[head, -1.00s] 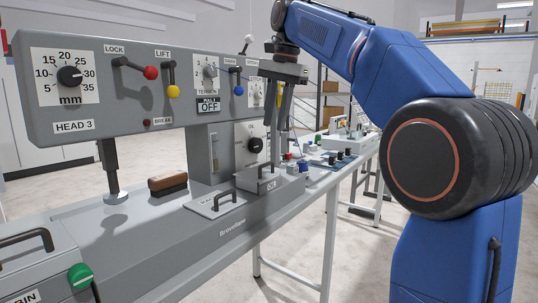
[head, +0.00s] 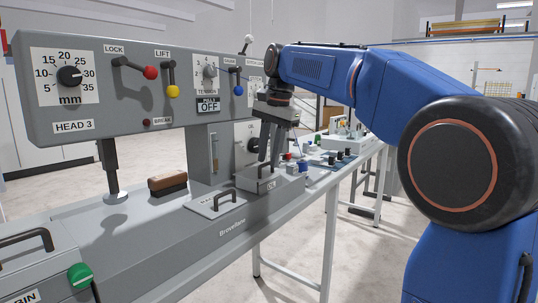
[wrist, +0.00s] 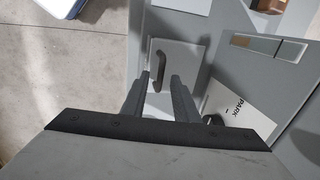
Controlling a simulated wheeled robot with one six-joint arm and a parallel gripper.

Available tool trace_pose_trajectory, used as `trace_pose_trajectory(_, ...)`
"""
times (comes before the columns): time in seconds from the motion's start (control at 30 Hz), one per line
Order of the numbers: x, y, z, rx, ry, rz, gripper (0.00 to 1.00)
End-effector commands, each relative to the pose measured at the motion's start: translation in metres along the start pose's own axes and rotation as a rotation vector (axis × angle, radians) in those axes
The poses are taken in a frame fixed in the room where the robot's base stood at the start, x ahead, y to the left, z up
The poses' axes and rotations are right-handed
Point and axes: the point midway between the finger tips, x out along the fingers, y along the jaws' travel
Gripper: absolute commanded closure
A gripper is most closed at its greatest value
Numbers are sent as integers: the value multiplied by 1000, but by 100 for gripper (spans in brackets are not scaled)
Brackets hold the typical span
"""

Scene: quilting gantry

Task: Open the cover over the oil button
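A grey box with a flat lid, the small cover (head: 254,184), sits on the machine bed and has a label on its front that is too small to read surely. A dark bar handle (wrist: 157,68) stands on this lid in the wrist view. My gripper (head: 269,163) points down just over the box, with its fingers hiding part of the handle in the head view. In the wrist view my gripper (wrist: 158,78) is open, its two fingers apart with the handle between and just beyond the tips. The lid looks closed. No button shows.
A second flat lid with a handle (head: 216,204) lies to the left. A brown brush (head: 167,184) lies on the bed. A panel with a dark knob (head: 254,145) stands behind my gripper. The upper beam (head: 120,85) carries levers and dials. A bench with parts is beyond.

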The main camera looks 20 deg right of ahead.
Motion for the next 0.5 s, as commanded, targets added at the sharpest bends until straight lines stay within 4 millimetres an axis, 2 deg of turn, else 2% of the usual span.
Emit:
trace_pose_trajectory(0.07, 0, 0, 0, 0, 0, 0, 73)
trace_pose_trajectory(0.2, 0, 0, 0, 0, 0, 0, 100)
trace_pose_trajectory(0.5, 0, 0, 0, 0, 0, 0, 100)
